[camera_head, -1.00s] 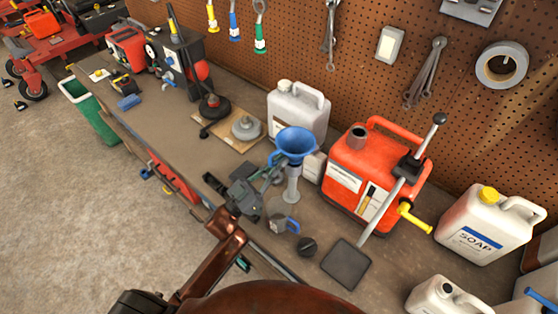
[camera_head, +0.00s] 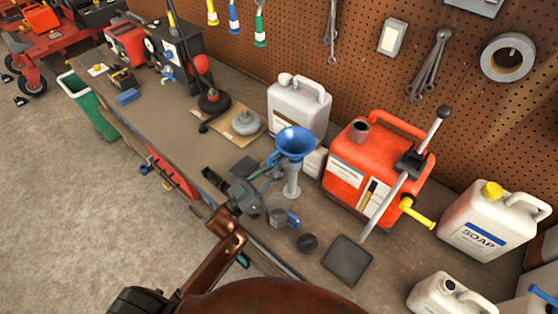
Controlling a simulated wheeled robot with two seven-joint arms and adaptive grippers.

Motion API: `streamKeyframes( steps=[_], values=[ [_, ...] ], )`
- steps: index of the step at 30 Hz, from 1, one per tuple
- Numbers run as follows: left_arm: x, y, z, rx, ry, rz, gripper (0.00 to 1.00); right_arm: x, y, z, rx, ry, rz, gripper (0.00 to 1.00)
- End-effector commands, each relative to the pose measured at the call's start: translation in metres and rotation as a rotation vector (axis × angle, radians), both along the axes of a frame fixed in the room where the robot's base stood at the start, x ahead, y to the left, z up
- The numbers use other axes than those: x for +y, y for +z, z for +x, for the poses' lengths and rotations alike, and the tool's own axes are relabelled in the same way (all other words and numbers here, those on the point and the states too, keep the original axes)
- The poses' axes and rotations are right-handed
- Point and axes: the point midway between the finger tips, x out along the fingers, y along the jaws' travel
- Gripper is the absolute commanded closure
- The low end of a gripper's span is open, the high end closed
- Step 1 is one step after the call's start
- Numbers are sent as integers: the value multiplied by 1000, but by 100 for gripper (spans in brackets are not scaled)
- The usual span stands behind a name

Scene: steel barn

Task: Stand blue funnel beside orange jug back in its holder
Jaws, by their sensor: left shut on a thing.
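The blue funnel (camera_head: 295,142) is upright with its wide mouth up, to the left of the orange jug (camera_head: 344,176). A pale grey upright holder (camera_head: 291,188) stands on the bench directly below the funnel. My left gripper (camera_head: 272,172) reaches in from the lower left and is shut on the funnel, just below its bowl. The funnel's spout is hidden, so I cannot tell how far it is inside the holder. My right gripper is not in view.
A white jug (camera_head: 299,103) stands behind the funnel. A small cup with a blue handle (camera_head: 283,218), a black knob (camera_head: 308,243) and a dark square plate (camera_head: 347,261) are in front. A soap jug (camera_head: 490,222) stands at right.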

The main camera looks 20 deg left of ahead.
Motion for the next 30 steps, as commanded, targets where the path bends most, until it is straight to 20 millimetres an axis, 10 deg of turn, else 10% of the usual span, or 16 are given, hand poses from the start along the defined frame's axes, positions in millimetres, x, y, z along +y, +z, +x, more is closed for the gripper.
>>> streamKeyframes(
  steps=[14, 30],
  values=[
    [0, 0, 0, 0, 0, 0, 71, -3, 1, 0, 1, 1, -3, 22],
    [16, -18, -27, 6, 2, 1, 71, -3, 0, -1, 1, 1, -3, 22]
  ],
)
